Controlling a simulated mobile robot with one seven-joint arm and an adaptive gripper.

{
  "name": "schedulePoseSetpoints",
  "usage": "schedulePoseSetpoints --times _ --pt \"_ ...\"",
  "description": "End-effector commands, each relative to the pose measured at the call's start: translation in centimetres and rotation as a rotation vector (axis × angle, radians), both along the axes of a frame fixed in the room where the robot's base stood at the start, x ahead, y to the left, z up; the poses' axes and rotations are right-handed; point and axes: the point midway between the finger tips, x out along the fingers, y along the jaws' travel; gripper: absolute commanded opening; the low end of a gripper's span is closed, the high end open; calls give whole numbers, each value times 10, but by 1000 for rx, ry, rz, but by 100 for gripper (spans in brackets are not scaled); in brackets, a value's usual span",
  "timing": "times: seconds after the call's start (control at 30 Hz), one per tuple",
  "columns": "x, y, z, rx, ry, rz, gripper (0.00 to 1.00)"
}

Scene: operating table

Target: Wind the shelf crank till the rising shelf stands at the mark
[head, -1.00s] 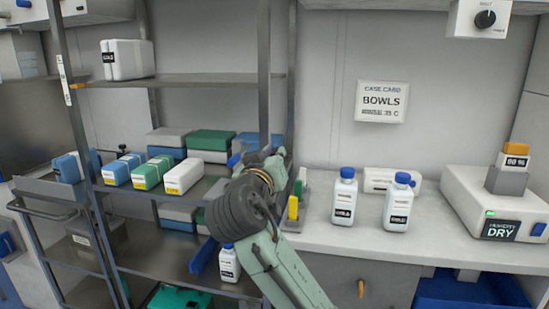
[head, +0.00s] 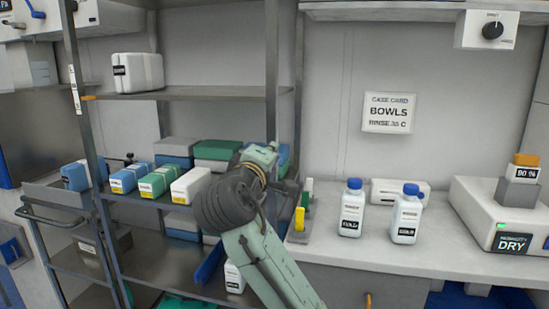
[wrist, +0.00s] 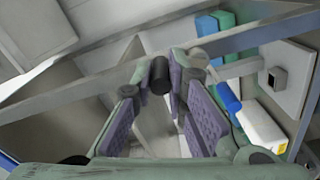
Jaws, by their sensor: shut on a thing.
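The rising shelf (head: 205,94) spans the left rack in the head view and bears a white labelled case (head: 137,72). An orange pointer (head: 88,97) at its left end sits beside the lower half of a white scale strip (head: 75,90) on the post; the mark on it is too small to read. In the wrist view my gripper (wrist: 157,88) is shut on the crank's black knob (wrist: 160,73), which shows between the purple-padded fingers. In the head view my arm hides the crank and most of the gripper at the rack's right post.
Blue, green and white boxes (head: 160,181) stand on the shelf below. Two blue-capped bottles (head: 352,208) and a small holder with yellow and green items (head: 300,220) stand on the counter (head: 365,250) to the right, close to my arm.

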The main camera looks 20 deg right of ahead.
Motion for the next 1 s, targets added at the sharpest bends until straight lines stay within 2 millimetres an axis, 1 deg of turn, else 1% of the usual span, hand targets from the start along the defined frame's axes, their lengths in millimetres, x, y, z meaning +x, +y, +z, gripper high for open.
schedulePoseSetpoints --times 0.2,0.5,0.73,1.0 --pt "5 8 2 -158 106 3 0" --pt "10 15 3 -315 211 2 0" --pt "12 18 2 -375 252 3 0" --pt "12 18 1 -391 266 3 0"
